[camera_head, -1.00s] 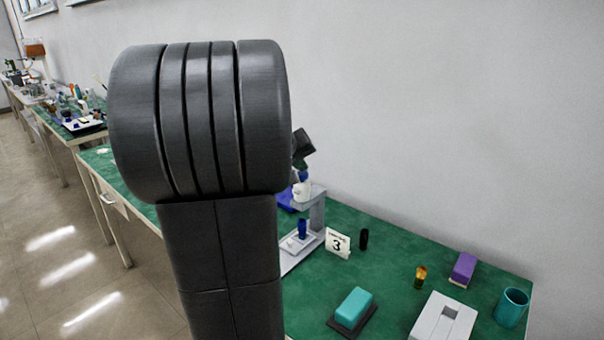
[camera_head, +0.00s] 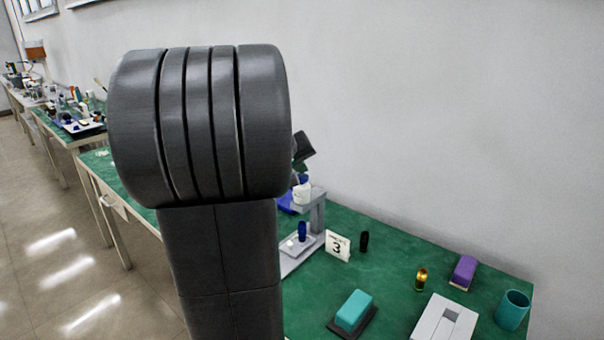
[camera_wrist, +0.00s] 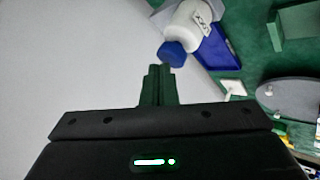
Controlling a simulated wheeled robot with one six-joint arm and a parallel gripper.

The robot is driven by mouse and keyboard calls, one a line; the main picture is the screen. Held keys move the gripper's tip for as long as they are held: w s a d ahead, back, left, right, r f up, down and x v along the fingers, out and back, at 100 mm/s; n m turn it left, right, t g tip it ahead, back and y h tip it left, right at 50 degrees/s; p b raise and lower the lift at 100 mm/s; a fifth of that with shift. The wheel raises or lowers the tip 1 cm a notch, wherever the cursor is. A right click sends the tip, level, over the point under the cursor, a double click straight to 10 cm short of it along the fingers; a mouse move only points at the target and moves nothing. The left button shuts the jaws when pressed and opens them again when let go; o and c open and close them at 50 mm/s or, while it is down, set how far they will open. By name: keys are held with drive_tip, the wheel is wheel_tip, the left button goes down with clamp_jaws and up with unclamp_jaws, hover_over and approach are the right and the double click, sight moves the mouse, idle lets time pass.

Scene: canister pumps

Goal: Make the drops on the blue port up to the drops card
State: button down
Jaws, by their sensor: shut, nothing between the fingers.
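A white canister (camera_head: 301,195) stands on the upper shelf of a grey stand (camera_head: 317,212), with a blue pump head (camera_head: 303,178) on top. In the wrist view the canister (camera_wrist: 188,24) carries a dark-marked label, and its blue head (camera_wrist: 172,54) is just beyond my fingertips. My gripper (camera_wrist: 164,68) is shut and empty; I cannot tell whether it touches the blue head. In the head view my gripper (camera_head: 302,160) is small and dark, just above the canister. A blue vial (camera_head: 302,231) stands on the stand's lower plate. A white card (camera_head: 338,245) reading 3 stands beside the stand.
A black vial (camera_head: 364,241), teal block on a dark pad (camera_head: 353,310), amber vial (camera_head: 421,279), purple block (camera_head: 464,270), grey slotted box (camera_head: 440,322) and teal cup (camera_head: 513,309) stand to the right. A blue tray (camera_wrist: 217,58) lies beside the canister. My arm hides the table's left part.

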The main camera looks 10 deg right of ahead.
sight(300, 177)
drive_tip(key=shift+r+p, duration=0.4)
drive_tip(key=shift+r, duration=0.35)
drive_tip(key=shift+r+p, duration=1.9)
drive_tip(key=shift+r, duration=0.7)
drive_tip(key=shift+s+f, duration=0.1)
drive_tip(key=shift+f, duration=0.05)
